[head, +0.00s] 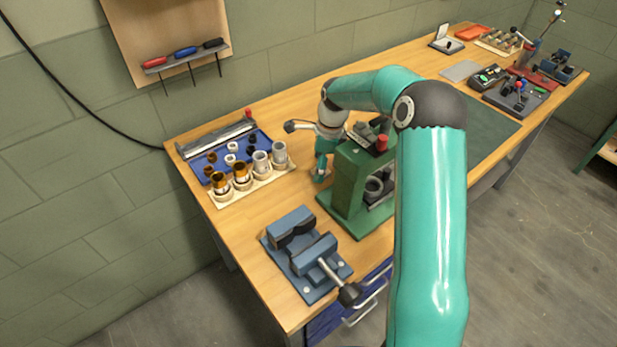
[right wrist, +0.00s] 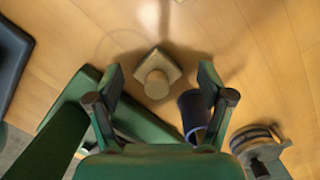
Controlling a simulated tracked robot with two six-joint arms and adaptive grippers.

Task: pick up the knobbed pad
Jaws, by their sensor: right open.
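The knobbed pad (right wrist: 158,73), a tan square plate with a round knob on top, lies on the wooden bench in the right wrist view. My right gripper (right wrist: 160,69) is open, its two fingers apart to the left and right of the pad in that view. Nothing is held between them, and no contact with the pad shows. In the head view my right gripper (head: 321,172) points down at the bench just left of the green press (head: 347,190). I cannot make out the pad in the head view. My left gripper is not in view.
The green press stands close beside my right gripper. A blue vise (head: 303,252) sits near the front. A wooden rack (head: 258,183) with several cylinders and a blue tray (head: 207,163) lie to the left. A dark blue cylinder (right wrist: 193,112) is near the right finger.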

